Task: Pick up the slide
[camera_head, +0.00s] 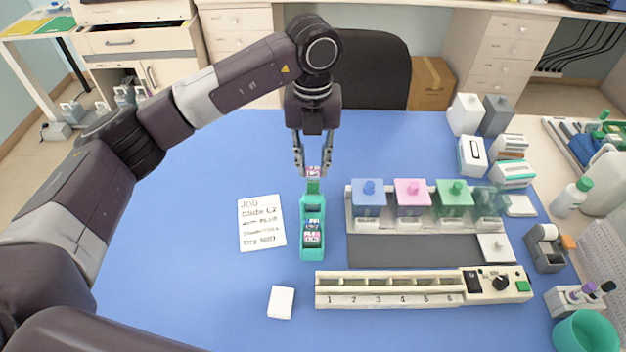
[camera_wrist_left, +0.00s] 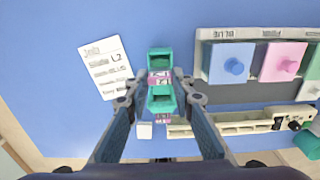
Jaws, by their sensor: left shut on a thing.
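My left gripper (camera_head: 313,171) comes down from above and is shut on a slide (camera_head: 314,173) with a pink label, at the far end of a teal slide holder (camera_head: 304,243). The held slide stands upright between the fingertips. Whether its lower edge is clear of the holder I cannot tell. More labelled slides (camera_head: 313,237) stand in the near part of the holder. In the left wrist view, the gripper (camera_wrist_left: 159,78) has pink-labelled glass between its fingertips, with teal holder parts (camera_wrist_left: 161,99) around it. My right gripper is not in view.
A handwritten note (camera_head: 262,222) lies left of the holder. Blue (camera_head: 368,198), pink (camera_head: 412,198) and green (camera_head: 454,198) lidded jars stand to the right. A numbered strip (camera_head: 390,290) and a small white block (camera_head: 281,302) lie nearer me.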

